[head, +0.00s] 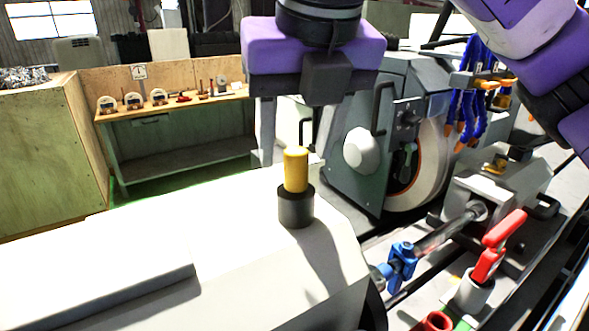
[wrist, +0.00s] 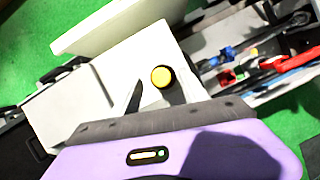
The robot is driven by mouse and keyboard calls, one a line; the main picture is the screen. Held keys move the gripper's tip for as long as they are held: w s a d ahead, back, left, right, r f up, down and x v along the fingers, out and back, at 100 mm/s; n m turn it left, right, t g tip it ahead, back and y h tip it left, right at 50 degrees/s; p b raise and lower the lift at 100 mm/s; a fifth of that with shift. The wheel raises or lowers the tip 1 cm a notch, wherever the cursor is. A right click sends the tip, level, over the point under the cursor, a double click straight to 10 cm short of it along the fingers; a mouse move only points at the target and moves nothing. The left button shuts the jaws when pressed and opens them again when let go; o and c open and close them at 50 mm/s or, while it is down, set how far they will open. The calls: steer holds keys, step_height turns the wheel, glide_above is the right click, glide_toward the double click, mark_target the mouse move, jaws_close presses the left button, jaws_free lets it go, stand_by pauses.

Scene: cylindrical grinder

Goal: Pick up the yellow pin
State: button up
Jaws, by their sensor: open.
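The yellow pin (head: 296,170) stands upright in a dark round holder (head: 296,208) on the pale top of the machine. In the wrist view I see the pin's round yellow top (wrist: 162,77) from above. My gripper (head: 297,150) is open and empty and points down. In the head view its two fingers show to the left and right of the pin's upper end, with the purple gripper body above. I cannot tell from these views whether the fingers are level with the pin in depth. No contact shows.
A grinding wheel housing (head: 352,150) stands behind to the right. A blue clamp (head: 401,262) and a red lever (head: 497,243) are at the lower right. A low step (head: 100,285) lies on the left of the pale top. A workbench (head: 180,140) with gauges stands at the back.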

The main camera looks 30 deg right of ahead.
mark_target(296, 185)
steer(key=shift+x, duration=1.75)
steer(key=shift+s, duration=0.15)
jaws_close()
